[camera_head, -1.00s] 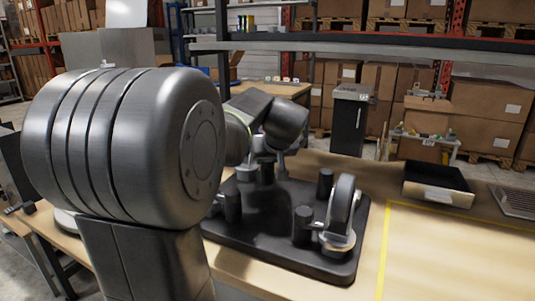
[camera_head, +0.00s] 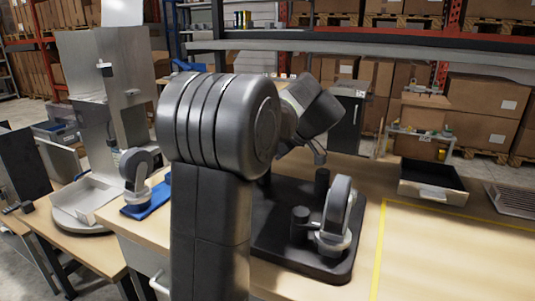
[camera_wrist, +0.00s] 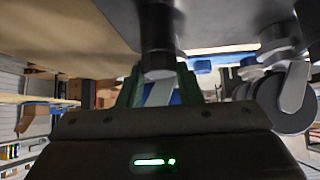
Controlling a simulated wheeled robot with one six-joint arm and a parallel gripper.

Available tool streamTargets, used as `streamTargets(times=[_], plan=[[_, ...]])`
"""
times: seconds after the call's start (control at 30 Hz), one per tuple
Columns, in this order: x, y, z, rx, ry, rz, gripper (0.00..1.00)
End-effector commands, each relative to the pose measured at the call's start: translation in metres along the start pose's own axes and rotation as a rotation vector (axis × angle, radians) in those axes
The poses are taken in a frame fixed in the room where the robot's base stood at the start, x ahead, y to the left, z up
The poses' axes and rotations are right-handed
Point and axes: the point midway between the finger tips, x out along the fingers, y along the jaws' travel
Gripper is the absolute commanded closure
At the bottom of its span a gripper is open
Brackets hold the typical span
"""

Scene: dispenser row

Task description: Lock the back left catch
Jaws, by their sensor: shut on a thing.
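A dark base plate (camera_head: 290,258) lies on the table with black upright posts (camera_head: 299,225). A caster wheel (camera_head: 339,209) with a light metal collar stands at its front right. My gripper (camera_head: 318,155) is over the back of the plate, tilted down. In the wrist view my green-tinted fingers (camera_wrist: 158,92) are shut on a narrow pale piece (camera_wrist: 160,94), mostly hidden by a black post (camera_wrist: 158,28) in front. A caster (camera_wrist: 285,100) shows at right there. I cannot make out the back left catch; my arm hides the plate's left side.
Another caster (camera_head: 136,171) stands on a blue mat (camera_head: 152,200) at the left. An open black bin (camera_head: 432,182) stands at the right, behind a yellow-taped area (camera_head: 455,255) of clear table. A grey metal stand (camera_head: 90,70) rises at the far left.

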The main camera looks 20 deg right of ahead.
Motion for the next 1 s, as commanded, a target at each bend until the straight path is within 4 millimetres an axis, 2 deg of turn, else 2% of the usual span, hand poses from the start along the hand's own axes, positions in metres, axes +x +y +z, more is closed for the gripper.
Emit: streamTargets(times=[0.73,0.77,0.8,1.0], plan=[[0.0005,0.0011,0.0013,-0.065,-0.002,-0.066,0.91],[0.0005,0.0011,0.0013,-0.065,-0.002,-0.066,0.66],[0.0005,0.0011,0.0012,-0.065,-0.002,-0.066,0.59],[0.0004,0.0012,0.0008,-0.064,-0.002,-0.066,0.59]])
